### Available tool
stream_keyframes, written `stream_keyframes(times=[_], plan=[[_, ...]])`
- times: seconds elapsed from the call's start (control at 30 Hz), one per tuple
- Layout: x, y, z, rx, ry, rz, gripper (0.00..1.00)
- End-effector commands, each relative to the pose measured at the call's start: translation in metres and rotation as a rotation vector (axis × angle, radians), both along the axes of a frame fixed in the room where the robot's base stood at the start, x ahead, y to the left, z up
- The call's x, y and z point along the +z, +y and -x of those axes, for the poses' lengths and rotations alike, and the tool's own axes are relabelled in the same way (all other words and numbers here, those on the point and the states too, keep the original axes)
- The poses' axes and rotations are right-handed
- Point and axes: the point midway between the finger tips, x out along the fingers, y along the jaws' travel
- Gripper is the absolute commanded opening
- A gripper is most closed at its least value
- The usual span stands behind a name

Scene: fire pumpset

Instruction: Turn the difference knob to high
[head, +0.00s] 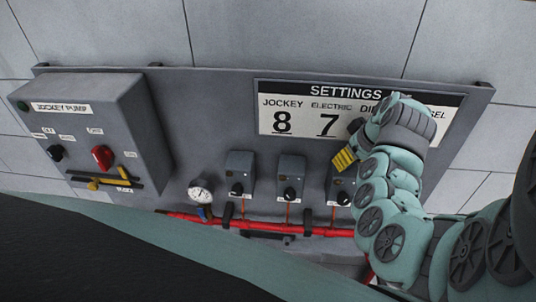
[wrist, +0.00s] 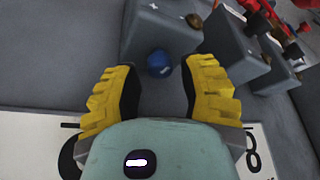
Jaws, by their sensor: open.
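My gripper (head: 344,159) reaches in front of the rightmost small grey control box (head: 337,182) below the settings board. In the wrist view, its two yellow fingers (wrist: 160,78) are spread apart with nothing held. A round dark blue knob (wrist: 159,63) shows in the gap between them, on or beside a grey box (wrist: 155,35). I cannot tell how far the fingertips are from it. No readable label marks any knob as the difference knob. In the head view, the rightmost box also has a black knob (head: 343,198) low on its front; my gripper partly hides this box.
The settings board (head: 300,125) is partly covered by my arm. A jockey pump box (head: 95,135) with a red knob (head: 102,157) is at left.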

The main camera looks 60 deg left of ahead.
Motion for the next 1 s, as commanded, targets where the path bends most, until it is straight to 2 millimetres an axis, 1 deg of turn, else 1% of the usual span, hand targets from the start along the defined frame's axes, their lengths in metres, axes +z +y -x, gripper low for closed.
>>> stream_keyframes(times=[0.3, 0.57, 0.6, 1.0], plan=[[-0.0097, 0.0025, -0.0001, -0.003, 0.002, 0.0, 0.41], [-0.0105, 0.0025, -0.0004, -0.004, 0.001, -0.001, 0.41], [-0.0104, 0.0024, -0.0005, -0.004, 0.001, -0.001, 0.43], [-0.0103, 0.0025, -0.0005, -0.004, 0.001, -0.001, 0.02]])
